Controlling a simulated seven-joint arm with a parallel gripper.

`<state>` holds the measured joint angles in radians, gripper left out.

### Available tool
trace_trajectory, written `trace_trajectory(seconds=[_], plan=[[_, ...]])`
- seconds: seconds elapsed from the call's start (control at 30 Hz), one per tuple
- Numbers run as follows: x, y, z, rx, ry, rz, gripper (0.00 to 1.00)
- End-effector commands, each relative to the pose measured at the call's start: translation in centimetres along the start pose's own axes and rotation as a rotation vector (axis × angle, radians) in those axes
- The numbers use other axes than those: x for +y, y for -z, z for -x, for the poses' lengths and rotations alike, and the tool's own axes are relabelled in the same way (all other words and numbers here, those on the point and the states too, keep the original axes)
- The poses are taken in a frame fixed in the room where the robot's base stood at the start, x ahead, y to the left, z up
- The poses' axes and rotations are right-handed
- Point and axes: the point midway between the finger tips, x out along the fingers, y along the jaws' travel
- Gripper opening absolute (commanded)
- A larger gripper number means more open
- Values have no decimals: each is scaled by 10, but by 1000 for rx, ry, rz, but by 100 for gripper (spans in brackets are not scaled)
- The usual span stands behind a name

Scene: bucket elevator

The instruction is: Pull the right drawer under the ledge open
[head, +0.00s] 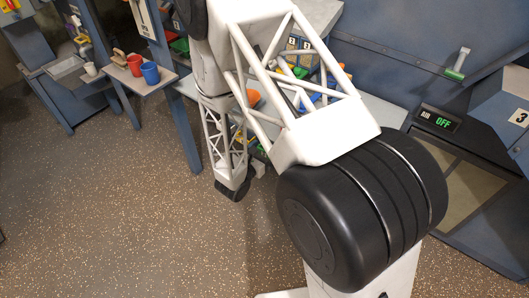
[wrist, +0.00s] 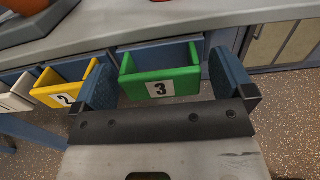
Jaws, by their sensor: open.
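The right drawer (wrist: 160,87) is green with a black 3 on a white label, in the wrist view. Its front and side walls show in front of the blue panel under the grey ledge (wrist: 150,27). My gripper (wrist: 162,66) is open, with one blue finger pad to the left of the green drawer and one to its right. I cannot tell whether either finger touches it. In the head view my arm hides most of the ledge and the drawers.
A yellow drawer (wrist: 63,94) marked 2 is close to the left finger, with a white drawer (wrist: 17,95) further left. In the head view a red cup (head: 135,65) and a blue cup (head: 150,73) stand on a side shelf.

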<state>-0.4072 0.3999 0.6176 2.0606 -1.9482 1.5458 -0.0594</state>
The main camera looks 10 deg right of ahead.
Motion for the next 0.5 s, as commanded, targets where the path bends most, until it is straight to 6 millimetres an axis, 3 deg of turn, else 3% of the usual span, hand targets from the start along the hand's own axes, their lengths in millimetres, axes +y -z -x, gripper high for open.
trace_trajectory(seconds=[0.13,0.5], plan=[[0,0,0,0,0,0,97],[0,0,0,0,0,0,40]])
